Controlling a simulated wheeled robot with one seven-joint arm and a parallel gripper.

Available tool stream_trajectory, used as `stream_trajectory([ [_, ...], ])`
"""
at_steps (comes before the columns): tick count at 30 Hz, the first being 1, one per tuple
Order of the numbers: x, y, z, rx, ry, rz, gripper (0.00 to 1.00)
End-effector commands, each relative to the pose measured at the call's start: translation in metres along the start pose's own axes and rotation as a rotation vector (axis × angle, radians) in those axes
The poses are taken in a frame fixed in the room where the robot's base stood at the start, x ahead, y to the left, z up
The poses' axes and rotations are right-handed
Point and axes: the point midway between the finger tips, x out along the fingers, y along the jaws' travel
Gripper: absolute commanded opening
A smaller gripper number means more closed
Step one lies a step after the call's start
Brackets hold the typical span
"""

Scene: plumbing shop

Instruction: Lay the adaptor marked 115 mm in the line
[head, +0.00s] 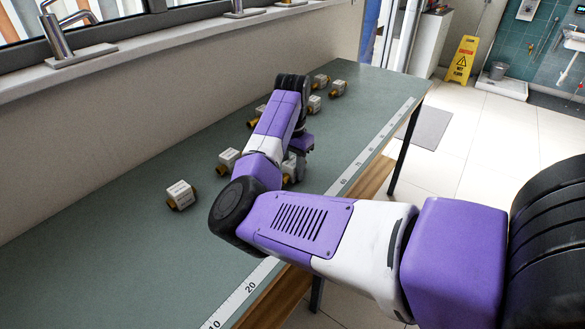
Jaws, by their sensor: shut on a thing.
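My gripper (298,153) is low over the green bench near the ruler strip, partly hidden behind my own arm. It is shut on a white-labelled brass adaptor (289,168), of which only part shows. Whether this adaptor touches the bench, I cannot tell. More such adaptors are on the bench: one at the near left (180,195), one left of my arm (228,160), and several towards the far end, among them one at the far right (337,88). The markings are too small to read, so I cannot tell which is 115 mm.
The green bench (110,235) has a white ruler strip (250,287) along its right edge. A sill with metal taps (66,40) runs along the left wall. The bench's near left is clear. A yellow floor sign (461,62) stands far off on the tiles.

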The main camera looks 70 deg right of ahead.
Motion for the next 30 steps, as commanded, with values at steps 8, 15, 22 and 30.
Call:
stream_trajectory([
  [8, 0.002, 0.0, 0.0, 0.0, 0.0, 0.0, 0.6],
  [15, 0.001, 0.0, 0.0, 0.0, 0.0, 0.0, 0.6],
  [22, -0.022, 0.0, -0.001, 0.001, 0.002, -0.002, 0.6],
  [30, -0.078, 0.0, -0.001, 0.001, 0.002, -0.001, 0.6],
])
